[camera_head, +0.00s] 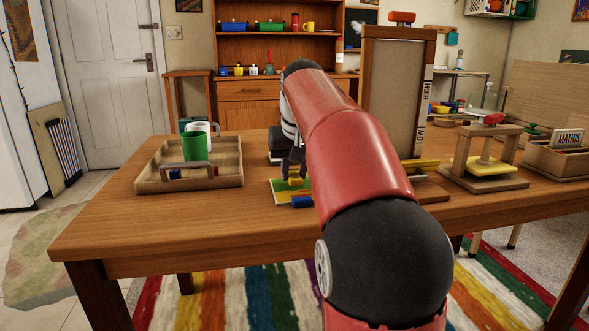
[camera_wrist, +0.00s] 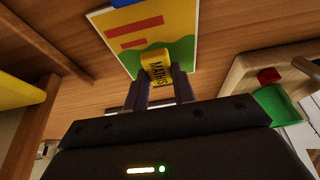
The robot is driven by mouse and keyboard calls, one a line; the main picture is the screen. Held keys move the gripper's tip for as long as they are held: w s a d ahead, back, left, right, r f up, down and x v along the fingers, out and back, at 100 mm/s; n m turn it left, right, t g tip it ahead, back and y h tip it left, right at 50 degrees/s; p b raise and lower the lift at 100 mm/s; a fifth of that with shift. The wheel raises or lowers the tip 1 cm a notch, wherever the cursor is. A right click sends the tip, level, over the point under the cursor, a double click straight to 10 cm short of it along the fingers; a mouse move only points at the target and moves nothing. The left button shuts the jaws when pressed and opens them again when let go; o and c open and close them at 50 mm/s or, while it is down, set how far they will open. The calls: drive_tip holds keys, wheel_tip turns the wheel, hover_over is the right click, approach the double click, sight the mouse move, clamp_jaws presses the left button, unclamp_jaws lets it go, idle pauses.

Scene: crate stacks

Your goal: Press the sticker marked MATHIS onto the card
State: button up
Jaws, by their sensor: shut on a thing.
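The card (camera_wrist: 183,25) is yellow with red bars and a green patch. It lies on the table, and in the head view (camera_head: 276,197) my arm hides part of it. The yellow sticker (camera_wrist: 155,66), marked MATHIS, is between the fingers of my gripper (camera_wrist: 156,84), over the green part of the card. My gripper is shut on it. In the head view my gripper (camera_head: 293,170) points down at the card. Whether the sticker touches the card cannot be told.
A wooden tray (camera_head: 150,183) with a green cup (camera_head: 194,146) and a white cup stands left of the card. A blue piece (camera_head: 302,201) lies at the card's near edge. Right are a tall framed board (camera_head: 395,95), a wooden press (camera_head: 468,150) and a box (camera_head: 540,160) with a MATHIS label.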

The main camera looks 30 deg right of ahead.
drive_tip(key=shift+f+b, duration=0.3)
drive_tip(key=shift+f, duration=0.25)
idle(0.4)
drive_tip(key=o, duration=1)
drive_tip(key=shift+r, duration=0.15)
drive_tip(key=shift+r+p, duration=2.95)
drive_tip(key=shift+p, duration=0.3)
